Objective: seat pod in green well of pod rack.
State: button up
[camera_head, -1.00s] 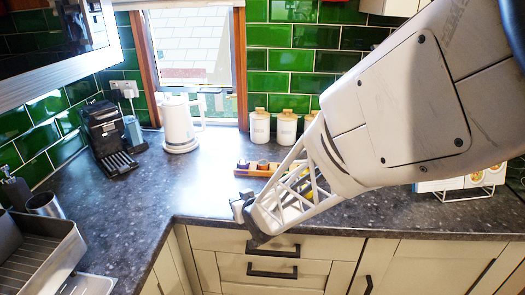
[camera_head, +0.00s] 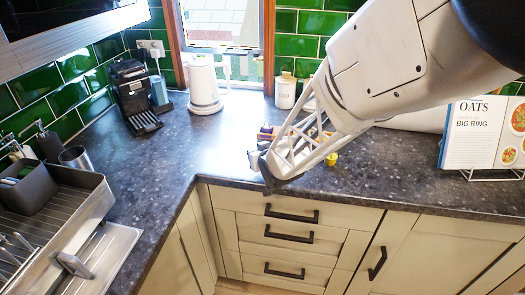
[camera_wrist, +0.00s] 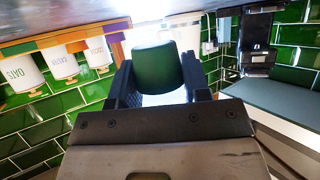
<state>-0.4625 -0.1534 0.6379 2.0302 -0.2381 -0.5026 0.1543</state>
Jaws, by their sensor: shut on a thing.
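The pod is a dark green, rounded cylinder (camera_wrist: 158,68). It sits between the two black fingers of my gripper (camera_wrist: 158,84) in the wrist view. My gripper (camera_head: 259,164) also shows in the head view, above the counter's front part; the pod cannot be made out there. The pod rack is a low wooden strip (camera_wrist: 60,38) at the upper left of the wrist view, with purple and orange parts. In the head view the rack (camera_head: 262,139) is just behind my gripper, mostly hidden by my arm.
A small yellow thing (camera_head: 331,159) is right of my arm. White canisters (camera_head: 285,92), a white kettle (camera_head: 204,86) and a black coffee machine (camera_head: 133,95) stand at the back. The counter's middle is clear.

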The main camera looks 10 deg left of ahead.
jog(key=shift+w+a, duration=0.3)
jog(key=shift+w, duration=0.25)
jog(key=shift+w+f, duration=0.15)
jog(key=shift+f, duration=1.5)
jog(key=shift+f, duration=0.15)
jog(key=o, duration=0.9)
jog(key=shift+v, duration=3.85)
